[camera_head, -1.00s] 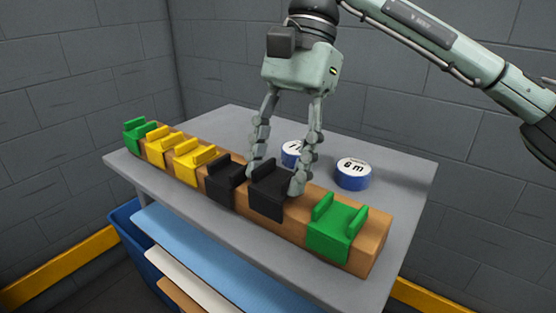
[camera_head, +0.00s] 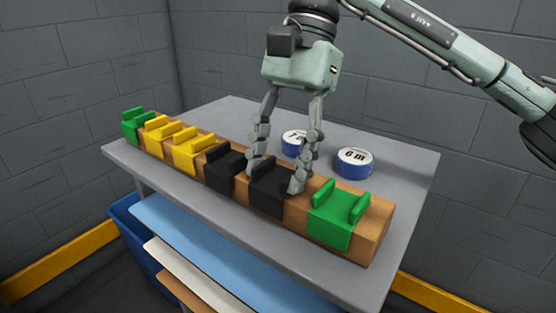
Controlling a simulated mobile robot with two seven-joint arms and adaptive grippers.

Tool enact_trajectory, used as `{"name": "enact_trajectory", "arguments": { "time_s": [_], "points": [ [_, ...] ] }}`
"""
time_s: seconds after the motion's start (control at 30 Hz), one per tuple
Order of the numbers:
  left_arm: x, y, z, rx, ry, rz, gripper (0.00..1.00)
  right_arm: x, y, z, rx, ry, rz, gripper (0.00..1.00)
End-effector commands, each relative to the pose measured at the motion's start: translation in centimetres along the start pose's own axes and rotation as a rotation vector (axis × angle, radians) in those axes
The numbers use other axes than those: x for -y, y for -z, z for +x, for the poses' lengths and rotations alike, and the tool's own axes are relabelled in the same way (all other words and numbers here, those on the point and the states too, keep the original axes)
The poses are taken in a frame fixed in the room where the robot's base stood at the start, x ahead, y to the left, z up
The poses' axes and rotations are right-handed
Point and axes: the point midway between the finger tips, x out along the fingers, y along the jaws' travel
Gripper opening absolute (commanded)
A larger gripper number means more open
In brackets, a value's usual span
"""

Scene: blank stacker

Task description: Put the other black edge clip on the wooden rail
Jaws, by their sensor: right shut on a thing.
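The wooden rail (camera_head: 373,232) lies along the front of the grey table. A black edge clip (camera_head: 268,198) sits over the rail, and my right gripper (camera_head: 273,180) is shut on it from above, one finger on each side. The other black edge clip (camera_head: 222,172) sits on the rail just to its left, close beside my gripper's left finger. Green clips sit at the rail's left end (camera_head: 135,125) and near its right end (camera_head: 338,214). Two yellow clips (camera_head: 158,137) (camera_head: 195,153) sit between the left green clip and the black ones. My left gripper is not in view.
Two blue-and-white round tapes stand behind the rail, one (camera_head: 354,163) in the open and one (camera_head: 294,142) partly behind my fingers. The grey table (camera_head: 410,180) is clear at the right. Coloured sheets (camera_head: 205,245) and a blue bin (camera_head: 128,222) are below.

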Motion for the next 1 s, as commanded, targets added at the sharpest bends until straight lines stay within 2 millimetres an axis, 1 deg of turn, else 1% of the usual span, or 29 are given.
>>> {"name": "enact_trajectory", "arguments": {
  "time_s": [0.5,0.53,0.7,1.0],
  "points": [
    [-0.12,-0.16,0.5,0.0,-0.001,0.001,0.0,0.0,0.21,0.5,0.0,0.0,0.0,0.23],
    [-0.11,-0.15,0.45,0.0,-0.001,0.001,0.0,0.0,0.19,0.45,0.0,0.0,0.0,0.5],
    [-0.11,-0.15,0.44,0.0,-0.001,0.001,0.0,0.0,0.18,0.44,0.0,0.0,0.0,0.71],
    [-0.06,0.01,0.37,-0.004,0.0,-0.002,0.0,0.01,0.19,0.38,0.0,0.0,0.0,0.72]
  ]
}}
